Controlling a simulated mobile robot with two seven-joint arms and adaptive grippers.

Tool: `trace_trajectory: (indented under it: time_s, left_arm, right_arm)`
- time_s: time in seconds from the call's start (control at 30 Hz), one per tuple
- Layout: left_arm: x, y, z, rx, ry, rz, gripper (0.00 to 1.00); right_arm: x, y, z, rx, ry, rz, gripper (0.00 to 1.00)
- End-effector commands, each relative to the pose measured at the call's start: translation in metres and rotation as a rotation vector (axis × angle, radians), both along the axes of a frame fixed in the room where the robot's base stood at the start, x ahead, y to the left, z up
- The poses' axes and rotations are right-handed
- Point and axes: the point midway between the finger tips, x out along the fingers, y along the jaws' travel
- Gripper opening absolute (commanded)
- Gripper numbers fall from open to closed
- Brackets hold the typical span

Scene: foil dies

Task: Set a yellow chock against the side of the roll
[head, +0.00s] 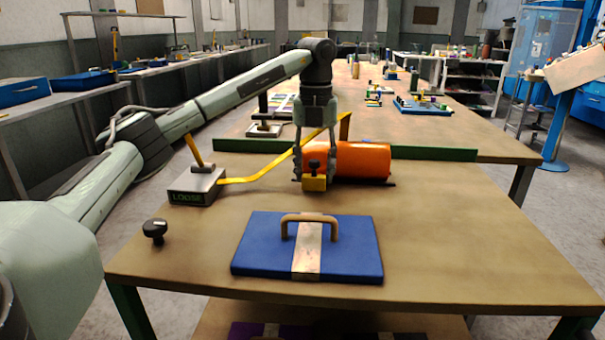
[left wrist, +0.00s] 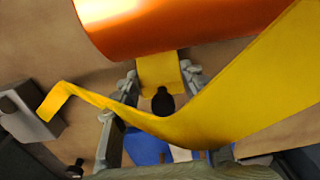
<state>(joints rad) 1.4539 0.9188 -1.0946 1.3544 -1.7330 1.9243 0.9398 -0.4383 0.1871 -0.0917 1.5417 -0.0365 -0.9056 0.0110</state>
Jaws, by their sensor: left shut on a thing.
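The orange roll (head: 362,162) lies on its side on the table; its curved side also fills the top of the left wrist view (left wrist: 170,25). My left gripper (head: 314,176) points down in front of the roll's left part and is shut on the yellow chock (head: 315,184) by its black knob. In the left wrist view the chock (left wrist: 157,68) lies between the fingers, its far edge meeting the roll's outline; I cannot tell if they touch. The chock is at or very near the table top. My right gripper is not in view.
A blue plate with a handle (head: 360,245) lies in front, a black knob (head: 155,229) at left. A green rail (head: 435,154) stands behind. The table's right side is clear.

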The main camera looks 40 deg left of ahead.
Motion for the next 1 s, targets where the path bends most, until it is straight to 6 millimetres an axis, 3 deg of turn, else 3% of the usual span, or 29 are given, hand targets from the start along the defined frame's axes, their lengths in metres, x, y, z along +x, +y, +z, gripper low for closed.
trace_trajectory:
  time_s: [0.1,0.43,0.47,0.6,1.0]
  left_arm:
    - [0.0021,-0.0054,-0.0117,0.000,0.004,-0.001,0.12]
    - [0.0021,-0.0052,-0.0146,0.000,0.004,-0.001,0.12]
    - [0.0021,-0.0052,-0.0150,0.000,0.004,-0.001,0.43]
    - [0.0022,-0.0052,-0.0145,0.000,0.004,-0.001,0.61]
    - [0.0026,-0.0053,-0.0085,0.000,0.001,-0.001,0.63]
  right_arm:
    - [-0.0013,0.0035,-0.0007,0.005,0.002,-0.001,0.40]
    - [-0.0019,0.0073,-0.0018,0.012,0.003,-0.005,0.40]
    - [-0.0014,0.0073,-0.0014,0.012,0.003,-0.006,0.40]
    - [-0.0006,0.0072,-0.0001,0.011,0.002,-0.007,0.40]
    - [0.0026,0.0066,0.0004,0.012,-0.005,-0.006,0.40]
